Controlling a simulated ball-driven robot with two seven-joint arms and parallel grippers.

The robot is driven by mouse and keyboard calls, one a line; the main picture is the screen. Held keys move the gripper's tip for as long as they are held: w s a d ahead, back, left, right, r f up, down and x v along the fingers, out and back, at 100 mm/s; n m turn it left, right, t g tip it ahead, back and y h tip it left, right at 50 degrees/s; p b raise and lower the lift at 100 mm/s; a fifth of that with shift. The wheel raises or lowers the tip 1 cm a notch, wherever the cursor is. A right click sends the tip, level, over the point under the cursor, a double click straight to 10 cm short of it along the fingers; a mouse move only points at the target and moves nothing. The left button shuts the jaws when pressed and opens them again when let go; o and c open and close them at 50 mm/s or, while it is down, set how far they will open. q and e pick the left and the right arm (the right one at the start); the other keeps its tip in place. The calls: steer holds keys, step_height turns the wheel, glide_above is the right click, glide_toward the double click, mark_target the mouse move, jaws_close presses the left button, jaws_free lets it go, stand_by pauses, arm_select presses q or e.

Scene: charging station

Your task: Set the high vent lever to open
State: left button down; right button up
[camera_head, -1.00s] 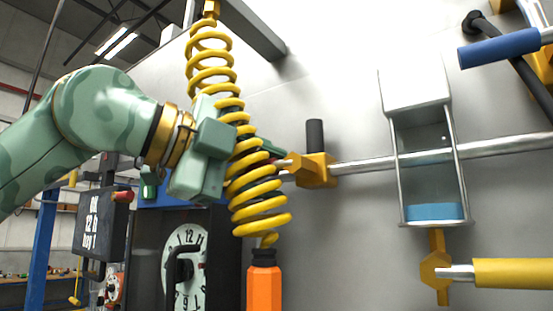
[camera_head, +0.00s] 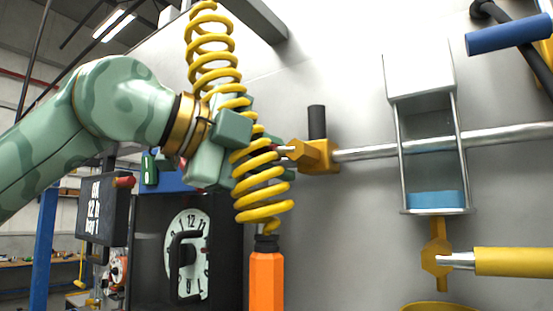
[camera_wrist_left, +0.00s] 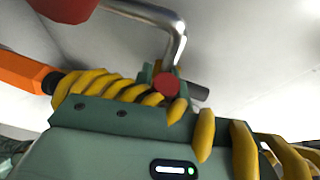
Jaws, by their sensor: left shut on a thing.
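My left gripper (camera_head: 277,158) is behind the yellow coiled hose (camera_head: 262,190), which hides most of its fingers. In the left wrist view, its fingertips (camera_wrist_left: 166,76) are closed around a small round red end (camera_wrist_left: 166,84). This looks like the knob of a lever, but its shaft is hidden, so I cannot tell which way it is set. A bent metal rod (camera_wrist_left: 177,38) with a red grip (camera_wrist_left: 66,8) passes just above the fingertips. A yellow fitting (camera_head: 318,153) with a black upright handle (camera_head: 317,121) is just right of the fingers. My right gripper is not in view.
The hose hangs in front of my gripper and ends in an orange handle (camera_head: 266,280). A metal pipe (camera_head: 370,152) and a glass-fronted box (camera_head: 433,185) are on the wall at right. A blue handle (camera_head: 508,34) and a yellow handle (camera_head: 515,262) stick out at far right.

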arm_select(q)
steer(key=r+m+y, duration=0.1)
steer(key=m+y+p, duration=0.1)
steer(key=m, duration=0.1)
steer(key=shift+s+d+r, duration=0.1)
steer(key=shift+r, duration=0.3)
steer(key=shift+s+d+r+m+t+y+p, duration=0.2)
steer(key=shift+s+d+r+m+t+y, duration=0.35)
steer(key=shift+m+y, duration=0.7)
steer(key=shift+s+d+r+m+t+y+p, duration=0.2)
steer(key=shift+d+m+t+y, duration=0.45)
steer(key=shift+m, duration=1.05)
steer(key=shift+s+d+r+m+t+y+p, duration=0.4)
steer(key=shift+m+t+y, duration=0.4)
steer(key=shift+m+y, duration=0.5)
steer(key=shift+w+m, duration=0.1)
steer(key=shift+m, duration=0.15)
steer(key=c, duration=1.3)
jaws_free()
steer(key=shift+a, duration=0.1)
steer(key=shift+r, duration=0.15)
